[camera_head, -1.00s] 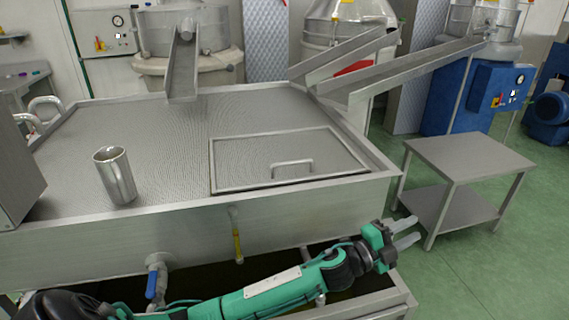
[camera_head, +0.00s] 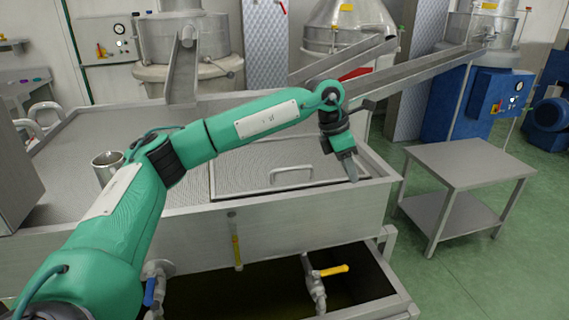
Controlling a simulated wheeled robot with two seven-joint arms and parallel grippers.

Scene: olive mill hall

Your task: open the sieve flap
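The sieve flap (camera_head: 240,181) is a framed rectangular panel lying flat and closed in the top of the steel vat. Its bar handle (camera_head: 291,171) stands up near its front edge. My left arm reaches across the vat, and my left gripper (camera_head: 350,172) points down over the right front part of the flap, to the right of the handle and apart from it. The fingers look close together, but whether they are open or shut is unclear. My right gripper is not in view.
A steel mug (camera_head: 104,171) stands on the perforated top (camera_head: 65,180), partly behind my arm. A steel side table (camera_head: 470,158) stands to the right. Metal chutes (camera_head: 184,75) reach over the vat's back. Yellow-handled (camera_head: 333,271) and blue-handled valves are below the front edge.

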